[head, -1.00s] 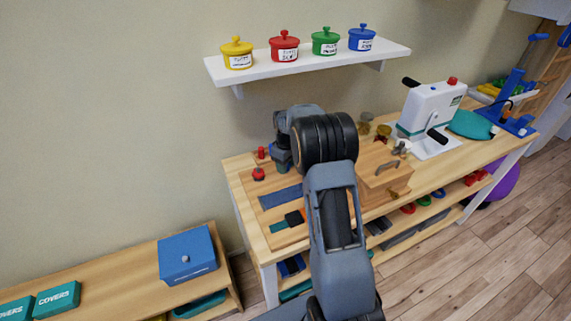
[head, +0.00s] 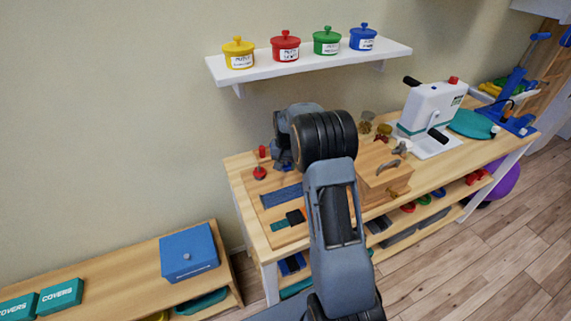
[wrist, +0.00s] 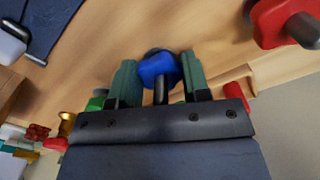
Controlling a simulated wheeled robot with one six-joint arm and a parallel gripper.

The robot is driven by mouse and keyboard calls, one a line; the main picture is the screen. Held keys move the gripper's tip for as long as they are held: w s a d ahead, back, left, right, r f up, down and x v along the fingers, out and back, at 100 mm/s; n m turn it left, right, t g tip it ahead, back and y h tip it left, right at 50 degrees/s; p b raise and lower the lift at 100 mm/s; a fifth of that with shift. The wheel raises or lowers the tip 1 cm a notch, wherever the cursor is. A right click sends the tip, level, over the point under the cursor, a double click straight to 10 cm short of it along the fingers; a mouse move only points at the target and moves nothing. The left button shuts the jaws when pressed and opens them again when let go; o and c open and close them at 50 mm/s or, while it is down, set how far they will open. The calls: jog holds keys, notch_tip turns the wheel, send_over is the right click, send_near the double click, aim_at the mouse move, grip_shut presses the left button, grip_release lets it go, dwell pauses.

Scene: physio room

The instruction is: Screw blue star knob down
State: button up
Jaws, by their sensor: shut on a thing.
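The blue star knob (wrist: 158,70) is in the middle of the wrist view, on a dark stem. My gripper (wrist: 159,76) is around it, with one green finger on each side, shut on the knob. The knob's underside and where its stem meets the wooden board are hidden in this view. The wooden board (head: 252,202) lies at the left end of the bench.
A red knob (head: 260,173) stands on the board beside my gripper; a red knob also shows in the wrist view (wrist: 275,22). A wooden box (head: 388,186) with a handle stands right of my arm. A shelf (head: 308,66) with lidded pots hangs above.

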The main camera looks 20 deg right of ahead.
aim_at(285, 165)
jog(key=m, duration=0.4)
jog(key=shift+w+r+m, duration=0.15)
jog(key=shift+r+m, duration=0.05)
jog(key=shift+m, duration=0.1)
jog(key=m, duration=0.4)
jog(key=shift+w, duration=0.15)
jog(key=shift+r+m, duration=0.1)
jog(key=shift+m, duration=0.2)
jog(key=o, duration=0.9)
jog(key=shift+a, duration=0.1)
jog(key=shift+o, duration=0.2)
jog(key=shift+r, duration=3.6)
